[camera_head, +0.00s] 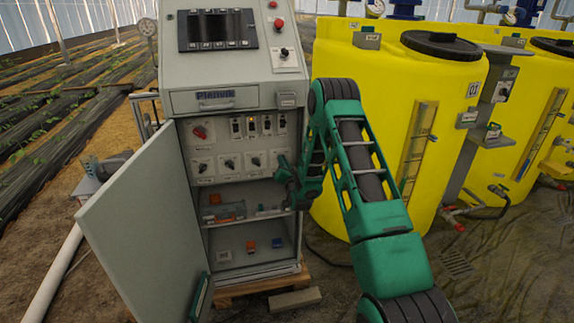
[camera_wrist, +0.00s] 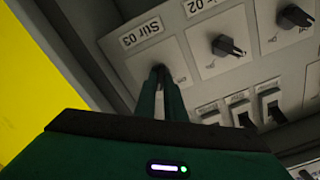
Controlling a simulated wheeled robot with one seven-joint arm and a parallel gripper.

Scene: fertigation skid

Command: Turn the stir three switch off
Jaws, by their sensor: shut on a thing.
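The stir three switch sits under the label "Stir 03" (camera_wrist: 141,30) in the wrist view, at the end of the row beside the yellow area. My gripper (camera_wrist: 161,76) has its two green fingers closed together at this switch, shut on its knob. The fingers hide most of the knob, so I cannot tell its setting. In the head view my gripper (camera_head: 281,162) reaches the right end of the lower switch row on the grey cabinet (camera_head: 217,101) and covers that switch.
The "02" knob (camera_wrist: 228,47) is close beside my fingers, with rocker switches (camera_wrist: 270,104) near them. The cabinet door (camera_head: 147,235) stands open at the left. A red knob (camera_head: 200,132) is on the upper row. A yellow tank (camera_head: 385,100) stands close at the right.

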